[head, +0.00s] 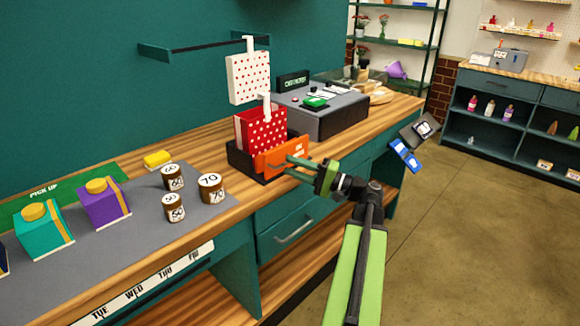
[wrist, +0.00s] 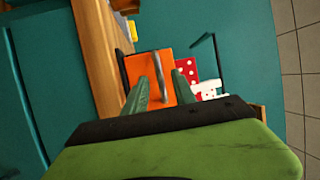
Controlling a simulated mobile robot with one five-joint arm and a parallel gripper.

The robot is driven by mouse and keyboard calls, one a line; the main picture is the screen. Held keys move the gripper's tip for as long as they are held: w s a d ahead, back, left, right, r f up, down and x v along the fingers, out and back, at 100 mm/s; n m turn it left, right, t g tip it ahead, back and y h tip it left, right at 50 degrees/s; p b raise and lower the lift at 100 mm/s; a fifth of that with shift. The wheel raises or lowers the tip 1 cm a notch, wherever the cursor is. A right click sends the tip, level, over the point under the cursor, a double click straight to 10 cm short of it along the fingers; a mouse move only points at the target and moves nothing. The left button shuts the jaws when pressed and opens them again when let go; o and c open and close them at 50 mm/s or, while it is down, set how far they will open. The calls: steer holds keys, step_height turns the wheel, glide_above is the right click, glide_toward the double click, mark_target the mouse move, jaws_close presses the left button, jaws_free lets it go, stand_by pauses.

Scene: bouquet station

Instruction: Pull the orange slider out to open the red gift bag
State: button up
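The red gift bag (head: 262,131) with white dots stands upright in a black holder (head: 240,160) on the wooden counter. The orange slider (head: 275,161) is at the holder's front, against the bag's lower part. In the wrist view the orange slider (wrist: 148,66) shows face-on with a grey bar handle (wrist: 160,70). My gripper (head: 291,163) is right at the slider's front. In the wrist view its green fingers (wrist: 160,82) are spread on either side of the handle, with gaps visible. Part of the bag (wrist: 185,68) shows behind the right finger.
A white dotted bag (head: 248,78) hangs from the wall rail above. A grey register unit (head: 325,108) stands right of the holder. Several brown jars (head: 211,188) and gift boxes (head: 103,205) sit on the mat to the left. Drawers are below the counter; the floor at right is clear.

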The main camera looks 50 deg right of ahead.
steer(key=b+v, duration=0.2)
steer(key=v, duration=1.4)
steer(key=shift+f, duration=0.1)
